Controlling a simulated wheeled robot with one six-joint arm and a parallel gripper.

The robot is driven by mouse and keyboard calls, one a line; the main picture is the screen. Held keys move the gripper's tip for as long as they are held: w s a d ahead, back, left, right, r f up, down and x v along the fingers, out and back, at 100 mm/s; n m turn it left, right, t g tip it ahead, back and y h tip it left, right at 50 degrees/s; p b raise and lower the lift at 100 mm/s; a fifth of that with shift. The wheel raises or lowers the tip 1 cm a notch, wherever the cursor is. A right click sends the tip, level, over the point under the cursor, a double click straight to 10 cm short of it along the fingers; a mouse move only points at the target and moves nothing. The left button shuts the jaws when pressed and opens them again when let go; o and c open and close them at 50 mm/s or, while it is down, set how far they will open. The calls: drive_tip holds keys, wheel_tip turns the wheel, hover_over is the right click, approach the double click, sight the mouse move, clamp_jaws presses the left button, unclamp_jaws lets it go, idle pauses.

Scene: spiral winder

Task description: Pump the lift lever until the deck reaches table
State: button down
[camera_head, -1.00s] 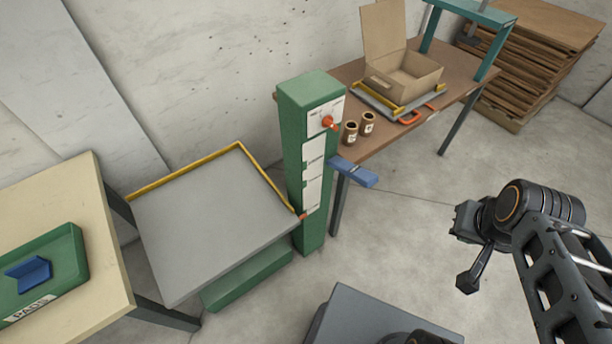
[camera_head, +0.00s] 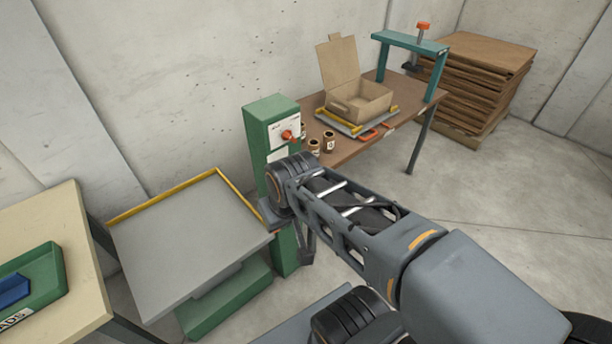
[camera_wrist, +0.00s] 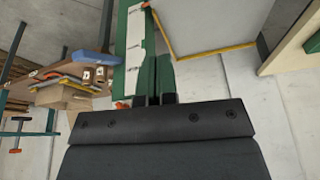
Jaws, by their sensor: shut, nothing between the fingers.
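The green lift column (camera_head: 270,120) stands in the middle of the head view, with a red knob (camera_head: 287,135) and white label. The grey deck (camera_head: 185,245) with a yellow rim is left of it, above a green base (camera_head: 225,300). My gripper (camera_wrist: 155,98) is shut and empty, in front of the column and apart from the lever in that picture.
A cream table (camera_head: 55,245) with a green tray (camera_head: 45,295) stands left of the deck. Stacked boards (camera_head: 480,70) stand behind. Floor on the right is clear.

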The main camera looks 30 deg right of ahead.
drive_tip(key=shift+w+d, duration=0.1)
drive_tip(key=w+d+r+g, duration=0.2)
drive_tip(key=w+d+r, duration=0.1)
drive_tip(key=w+d, duration=0.75)
drive_tip(key=w+d+f+n, duration=0.1)
drive_tip(key=w+d, duration=0.2)
drive_tip(key=d, duration=0.3)
drive_tip(key=w+d+f+p, duration=0.1)
drive_tip(key=w+d, duration=0.2)
drive_tip(key=d, duration=0.3)
drive_tip(key=shift+w+d+n, duration=0.35)
drive_tip(key=shift+w+n, duration=0.05)
wheel_tip(320, 180, down, 12)
drive_tip(key=shift+w+f+p, duration=0.1)
drive_tip(key=shift+w+p, duration=0.05)
drive_tip(key=shift+p, duration=0.5)
drive_tip(key=shift+s+f, duration=0.3)
drive_tip(key=shift+f, duration=0.45)
